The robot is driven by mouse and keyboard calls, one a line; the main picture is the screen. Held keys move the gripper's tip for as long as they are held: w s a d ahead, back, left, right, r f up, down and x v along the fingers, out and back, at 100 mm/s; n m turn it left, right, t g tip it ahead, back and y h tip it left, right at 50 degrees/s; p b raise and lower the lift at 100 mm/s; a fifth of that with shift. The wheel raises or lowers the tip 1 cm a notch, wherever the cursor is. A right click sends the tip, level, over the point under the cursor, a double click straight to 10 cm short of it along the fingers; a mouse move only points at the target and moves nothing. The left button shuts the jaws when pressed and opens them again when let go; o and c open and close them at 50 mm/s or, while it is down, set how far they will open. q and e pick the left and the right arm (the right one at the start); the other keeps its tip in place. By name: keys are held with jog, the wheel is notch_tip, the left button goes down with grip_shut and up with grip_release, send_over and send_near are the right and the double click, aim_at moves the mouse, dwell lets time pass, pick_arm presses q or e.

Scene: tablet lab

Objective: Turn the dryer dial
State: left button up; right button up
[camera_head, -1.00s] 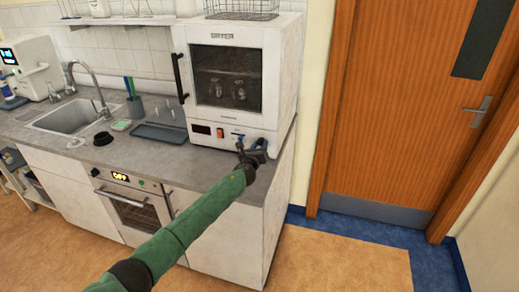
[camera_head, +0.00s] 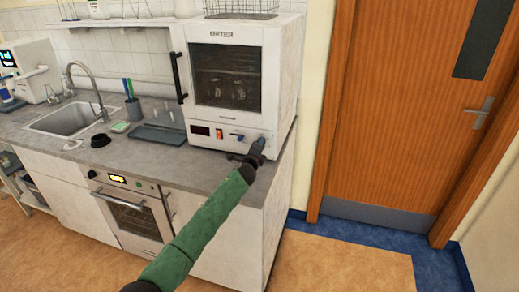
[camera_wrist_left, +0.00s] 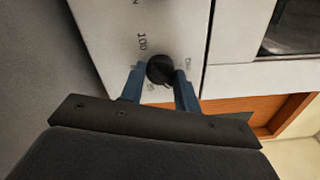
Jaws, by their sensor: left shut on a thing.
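The white dryer (camera_head: 285,70) stands on the counter, its door closed and its control panel along the bottom front. The dial (camera_wrist_left: 160,70) is a round black knob with a printed scale, one mark reading 100, in the left wrist view. My left gripper (camera_wrist_left: 158,88) has its two blue fingers on either side of the dial, shut on it. In the head view my left gripper (camera_head: 257,146) is at the right part of the panel and hides the dial. My right gripper is in neither view.
The panel also has a dark display and a red switch (camera_head: 219,133). Left of the dryer are a dark tray (camera_head: 158,135), a pen cup (camera_head: 134,109) and a sink (camera_head: 70,117). An oven (camera_head: 135,212) is below. A wooden door (camera_head: 420,120) stands at the right.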

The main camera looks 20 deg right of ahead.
pick_arm(q)
jog(key=n, duration=0.2)
jog(key=shift+n+b, duration=0.35)
jog(key=shift+n, duration=0.05)
jog(key=n, duration=0.2)
jog(key=shift+n+b, duration=0.35)
jog(key=shift+n, duration=0.05)
jog(key=shift+r+n+b, duration=0.1)
jog(key=shift+n+b, duration=0.45)
jog(key=shift+n, duration=1.55)
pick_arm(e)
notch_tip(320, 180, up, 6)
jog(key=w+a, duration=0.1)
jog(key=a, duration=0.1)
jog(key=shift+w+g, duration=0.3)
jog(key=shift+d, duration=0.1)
pick_arm(q)
jog(key=o, duration=0.8)
jog(key=shift+o, duration=0.8)
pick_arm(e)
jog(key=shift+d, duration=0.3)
